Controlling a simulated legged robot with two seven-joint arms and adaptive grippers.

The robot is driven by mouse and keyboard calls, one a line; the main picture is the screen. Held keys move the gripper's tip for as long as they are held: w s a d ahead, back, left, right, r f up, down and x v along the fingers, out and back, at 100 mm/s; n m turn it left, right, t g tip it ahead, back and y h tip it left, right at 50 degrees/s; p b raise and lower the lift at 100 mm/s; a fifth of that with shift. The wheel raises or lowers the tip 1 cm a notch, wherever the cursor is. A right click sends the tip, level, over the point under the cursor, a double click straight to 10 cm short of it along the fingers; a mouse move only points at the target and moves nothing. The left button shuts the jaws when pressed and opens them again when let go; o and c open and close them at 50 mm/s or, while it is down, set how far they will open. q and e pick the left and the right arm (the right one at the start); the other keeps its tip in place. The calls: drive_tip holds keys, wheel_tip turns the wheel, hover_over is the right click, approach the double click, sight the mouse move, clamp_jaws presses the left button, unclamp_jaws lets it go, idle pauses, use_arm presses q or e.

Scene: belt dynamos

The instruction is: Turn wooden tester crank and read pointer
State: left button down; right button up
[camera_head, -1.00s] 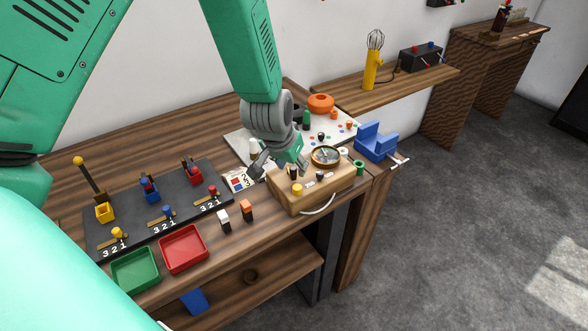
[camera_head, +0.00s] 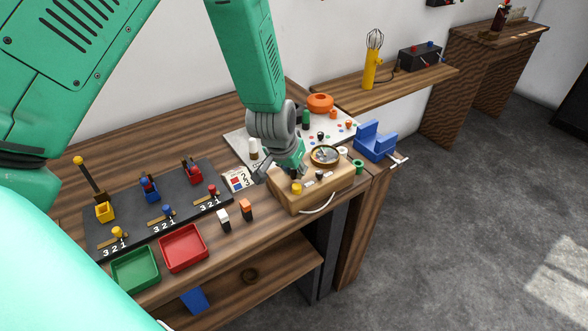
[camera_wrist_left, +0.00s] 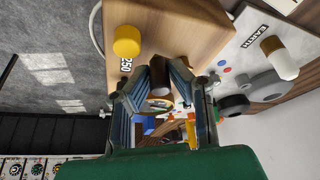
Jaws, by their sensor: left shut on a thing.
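The wooden tester (camera_head: 322,193) is a light wood box at the front right of the bench. A round brass-rimmed dial (camera_head: 324,155) sits on its top; its pointer is too small to read. A yellow knob (camera_head: 297,188) stands near the box's front edge; it also shows in the left wrist view (camera_wrist_left: 126,41) beside a "250" mark. My left gripper (camera_head: 282,174) is over the left part of the tester. In the left wrist view its fingers (camera_wrist_left: 158,88) are shut on a dark brown crank handle (camera_wrist_left: 160,70). My right gripper is out of view.
A black board (camera_head: 190,209) with yellow, blue and red stations lies left of the tester. A green tray (camera_head: 135,288) and red tray (camera_head: 183,267) are in front of it. A white panel (camera_head: 235,137) lies behind the tester. A blue stand (camera_head: 376,150) is to its right.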

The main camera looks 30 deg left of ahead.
sight(280, 176)
use_arm(q)
drive_tip(key=shift+s+a+m, duration=0.15)
drive_tip(key=shift+m, duration=0.35)
